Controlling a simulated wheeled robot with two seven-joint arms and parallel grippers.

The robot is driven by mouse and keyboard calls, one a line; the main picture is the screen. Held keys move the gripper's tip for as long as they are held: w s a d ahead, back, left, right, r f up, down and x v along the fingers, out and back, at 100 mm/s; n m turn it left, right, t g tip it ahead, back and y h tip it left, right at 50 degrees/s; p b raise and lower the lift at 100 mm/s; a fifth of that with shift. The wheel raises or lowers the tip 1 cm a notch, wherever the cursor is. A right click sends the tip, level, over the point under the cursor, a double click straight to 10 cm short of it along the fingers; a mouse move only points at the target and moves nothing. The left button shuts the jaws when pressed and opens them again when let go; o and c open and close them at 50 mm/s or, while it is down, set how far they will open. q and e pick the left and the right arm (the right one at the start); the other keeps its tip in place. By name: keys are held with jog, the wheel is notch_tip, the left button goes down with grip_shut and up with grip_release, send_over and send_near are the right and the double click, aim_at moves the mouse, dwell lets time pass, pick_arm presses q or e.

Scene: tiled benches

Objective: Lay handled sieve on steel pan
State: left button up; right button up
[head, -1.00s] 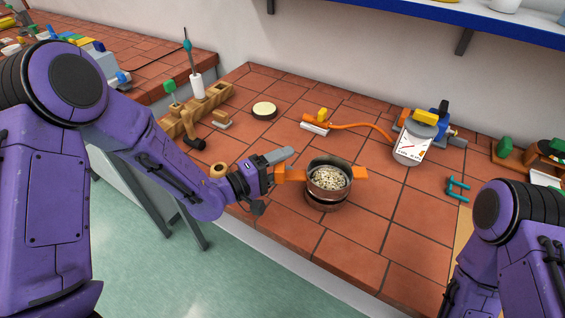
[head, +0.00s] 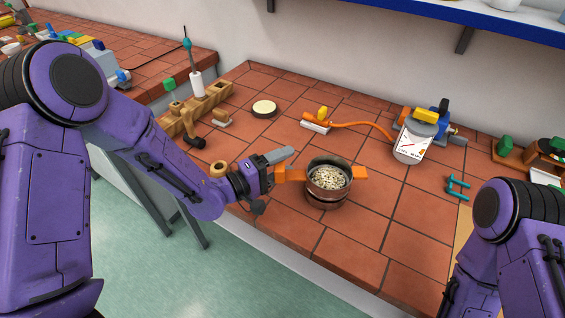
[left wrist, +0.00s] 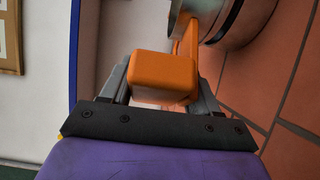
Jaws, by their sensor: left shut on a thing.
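The handled sieve (head: 330,177) is a round vessel with orange handles on its left and right and pale bits inside. It sits level at the top of the steel pan (head: 325,202), which stands on the tiled bench. The sieve covers the pan's inside, and I cannot tell whether the two touch. My left gripper (head: 283,168) is shut on the sieve's left orange handle. In the left wrist view the orange handle (left wrist: 165,75) is between the fingers, with round metal walls beyond it. My right gripper is out of view; only my right arm shows.
Behind stand a labelled jar (head: 411,143), an orange hose (head: 362,128) and a round cream-topped disc (head: 264,109). A wooden rack (head: 200,108) is at the left, a teal piece (head: 458,187) at the right. Bare tiles lie right of the pan; the bench's front edge is close.

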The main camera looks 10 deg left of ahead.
pick_arm(q)
jog(key=shift+f+b, duration=0.4)
jog(key=shift+f, duration=0.2)
dwell(0.4)
jog(key=o, duration=1.4)
jog(key=shift+o, duration=0.2)
jog(key=b+v, duration=0.2)
jog(key=v, duration=0.8)
jog(key=shift+s+a, duration=0.15)
jog(key=shift+s, duration=0.1)
